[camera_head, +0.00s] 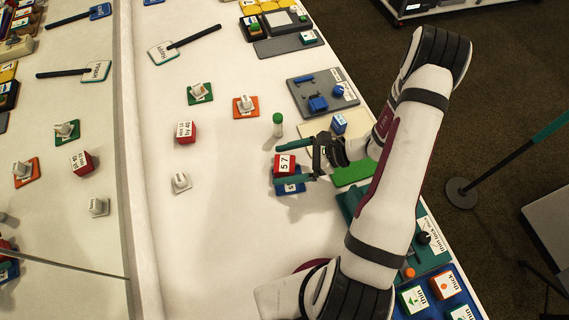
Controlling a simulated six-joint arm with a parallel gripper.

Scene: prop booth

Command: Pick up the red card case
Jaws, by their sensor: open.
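A red box with a white label reading "57" (285,161) looks like the card case and sits on or just over a blue one (291,188). My gripper (287,163) is open, with one teal-tipped finger above and one below the red box in the picture. I cannot tell whether the fingers touch it. Another red box with a white label (186,132) stands farther left, apart from my gripper.
A green-capped bottle (278,125) stands close to the upper finger. A blue box (339,123) is by the wrist. White pieces on green (199,94) and orange (246,106) bases stand to the left. A mirror (70,215) lines the left side. The lower middle table is clear.

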